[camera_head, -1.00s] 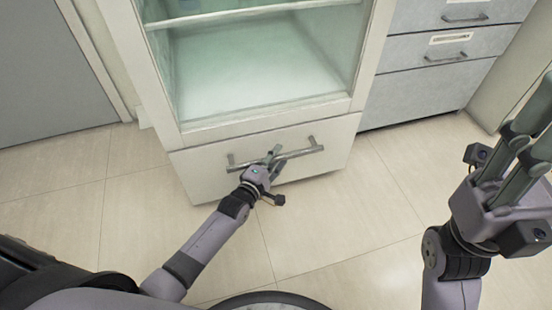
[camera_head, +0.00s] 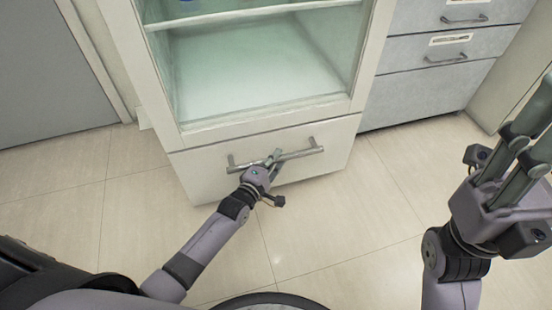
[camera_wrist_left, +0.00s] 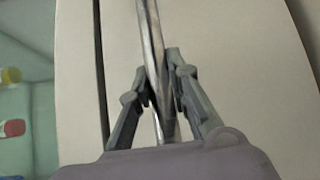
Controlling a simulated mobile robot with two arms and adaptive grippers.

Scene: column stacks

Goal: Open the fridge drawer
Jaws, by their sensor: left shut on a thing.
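The fridge drawer (camera_head: 210,180) is the pale front panel below the glass fridge compartment. It looks flush with the fridge body, with a dark seam above it. Its metal bar handle (camera_head: 305,151) runs across the front. My left gripper (camera_head: 272,158) is shut on the middle of the bar. In the left wrist view the handle (camera_wrist_left: 149,30) passes between the two fingers of my left gripper (camera_wrist_left: 161,90). My right gripper (camera_head: 540,105) is raised at the right edge, away from the drawer. Its fingers look apart and empty, with the tips partly cut off.
The fridge (camera_head: 150,80) has a glass-fronted compartment with a shelf above the drawer. Grey cabinet drawers (camera_head: 425,95) stand to its right. A grey door (camera_head: 50,70) is at the left. The tiled floor (camera_head: 330,225) in front of the drawer is clear apart from my arm.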

